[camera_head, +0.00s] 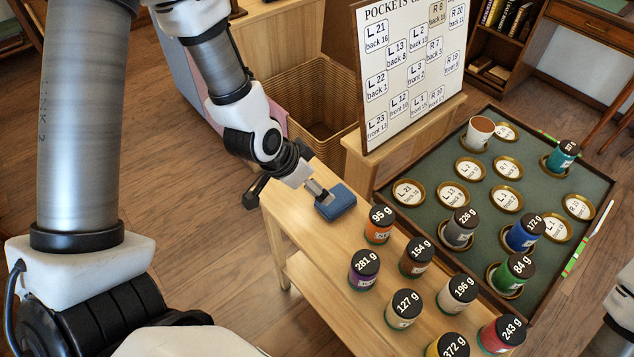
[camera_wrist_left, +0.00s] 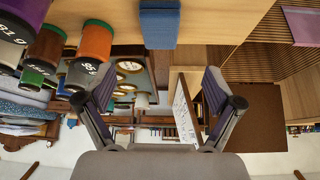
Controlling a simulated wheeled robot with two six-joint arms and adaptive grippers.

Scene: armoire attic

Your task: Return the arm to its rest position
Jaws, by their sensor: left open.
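My left arm comes in from the upper left in the head view. Its gripper (camera_head: 287,172) is over the left end of the wooden bench (camera_head: 295,226), beside a blue block (camera_head: 335,202). In the left wrist view the two fingers (camera_wrist_left: 160,87) stand well apart with nothing held between them. The blue block also shows there (camera_wrist_left: 160,24), beyond the fingers at the top edge. Whether the gripper touches it cannot be told. Only a piece of my right arm shows at the lower right of the head view; its gripper is out of frame.
Several weight-labelled cans, such as an orange one (camera_head: 379,224) and a purple one (camera_head: 364,270), stand on the bench. A green tray (camera_head: 440,172) with numbered rings and some cans lies right. A pockets board (camera_head: 413,65) and wicker basket (camera_head: 320,105) stand behind.

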